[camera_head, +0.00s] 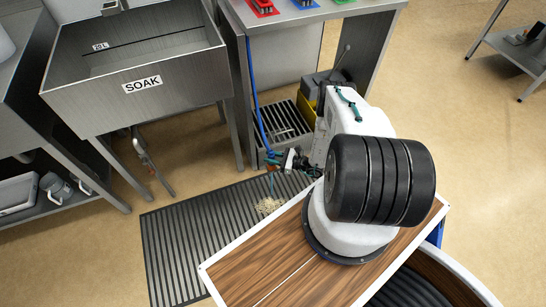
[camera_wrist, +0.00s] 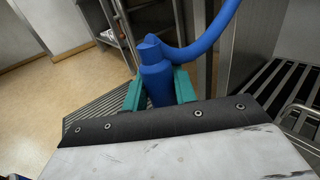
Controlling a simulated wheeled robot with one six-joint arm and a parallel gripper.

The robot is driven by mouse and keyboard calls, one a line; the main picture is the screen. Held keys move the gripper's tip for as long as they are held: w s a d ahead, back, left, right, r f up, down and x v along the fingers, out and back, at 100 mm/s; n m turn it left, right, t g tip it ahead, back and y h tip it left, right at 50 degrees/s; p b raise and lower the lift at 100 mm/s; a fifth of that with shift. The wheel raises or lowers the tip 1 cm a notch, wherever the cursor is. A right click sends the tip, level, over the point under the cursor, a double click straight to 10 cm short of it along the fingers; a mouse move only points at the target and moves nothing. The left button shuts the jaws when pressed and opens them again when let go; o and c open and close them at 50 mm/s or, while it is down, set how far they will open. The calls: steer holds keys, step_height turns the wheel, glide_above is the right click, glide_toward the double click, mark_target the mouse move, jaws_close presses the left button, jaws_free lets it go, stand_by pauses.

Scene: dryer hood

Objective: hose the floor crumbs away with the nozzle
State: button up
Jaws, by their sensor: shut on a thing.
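My gripper (camera_wrist: 159,92) is shut on the blue nozzle (camera_wrist: 156,72), with one teal finger on each side of it. The blue hose (camera_wrist: 208,32) bends away from the nozzle to the upper right in the wrist view. In the head view the hose (camera_head: 252,80) hangs down beside the table leg to my gripper (camera_head: 273,160), which is small and partly hidden there. The pale crumbs (camera_head: 268,206) lie in a small heap on the dark ribbed floor mat (camera_head: 195,240), just below my gripper in the picture. A thin teal streak shows above them; I cannot tell what it is.
A steel sink marked SOAK (camera_head: 140,88) stands at the upper left. A steel table (camera_head: 310,14) with coloured items stands at the back, with a slatted grate (camera_head: 285,123) beneath it. A shelf (camera_head: 510,45) is at the far right. Tan floor lies open at the right.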

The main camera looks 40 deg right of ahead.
steer(key=shift+w+a, duration=0.2)
steer(key=shift+a, duration=0.5)
steer(key=shift+w+a, duration=0.2)
steer(key=shift+a, duration=0.5)
stand_by(0.4)
steer(key=shift+a+v, duration=0.2)
steer(key=shift+v, duration=2.35)
steer(key=shift+s, duration=0.2)
steer(key=shift+a, duration=0.2)
steer(key=shift+w+a, duration=0.3)
steer(key=shift+a, duration=0.55)
steer(key=shift+w+a, duration=0.25)
steer(key=shift+a, duration=0.7)
steer(key=shift+w+a, duration=0.25)
steer(key=shift+a, duration=0.6)
steer(key=shift+w+a, duration=0.25)
steer(key=shift+a, duration=0.6)
